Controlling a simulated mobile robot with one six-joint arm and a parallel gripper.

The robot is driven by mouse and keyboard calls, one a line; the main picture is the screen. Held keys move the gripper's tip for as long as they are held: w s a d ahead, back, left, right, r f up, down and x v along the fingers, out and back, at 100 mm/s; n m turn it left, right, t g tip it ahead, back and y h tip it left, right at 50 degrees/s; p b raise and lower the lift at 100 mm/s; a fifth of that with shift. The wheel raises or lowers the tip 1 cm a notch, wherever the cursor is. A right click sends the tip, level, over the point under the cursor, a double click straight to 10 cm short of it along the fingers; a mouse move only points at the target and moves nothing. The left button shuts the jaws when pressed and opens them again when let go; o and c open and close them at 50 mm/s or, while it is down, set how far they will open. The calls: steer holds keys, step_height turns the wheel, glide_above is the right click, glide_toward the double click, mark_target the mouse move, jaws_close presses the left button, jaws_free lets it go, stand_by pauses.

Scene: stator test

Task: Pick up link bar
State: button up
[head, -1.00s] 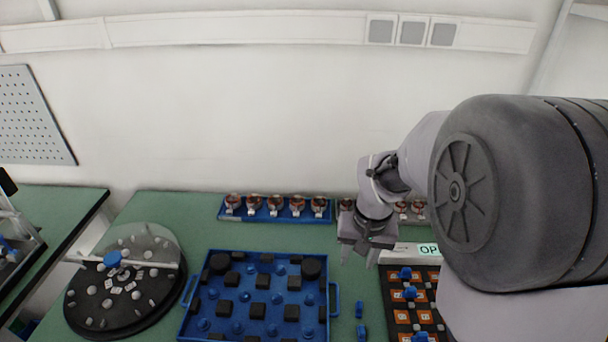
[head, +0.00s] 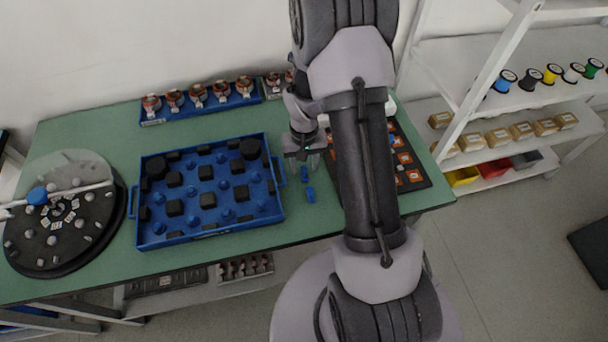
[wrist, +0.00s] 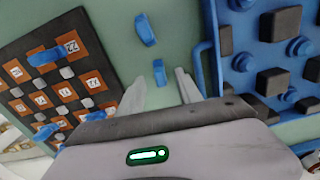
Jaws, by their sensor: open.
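Two small blue pieces lie on the green table between the blue tray and the orange-marked board. One (head: 305,174) is nearer my gripper and the other (head: 311,195) is closer to the table's front. I take them for link bars but cannot tell for certain. In the wrist view, one blue piece (wrist: 159,72) shows between the fingers and the other (wrist: 146,29) lies beyond the fingertips. My gripper (head: 304,160) is open and empty, pointing down above the table beside the tray. Its spread fingers also show in the wrist view (wrist: 160,88).
The blue tray (head: 147,232) with black blocks and blue knobs stands close on the left. The dark board (head: 412,179) with orange squares is on the right, partly hidden by my arm. A round black disc (head: 60,262) is far left. A blue rack (head: 212,105) stands behind.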

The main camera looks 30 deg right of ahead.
step_height(320, 180, down, 2)
steer(key=shift+f, duration=0.15)
steer(key=shift+c, duration=1.1)
jaws_close()
steer(key=shift+r, duration=0.2)
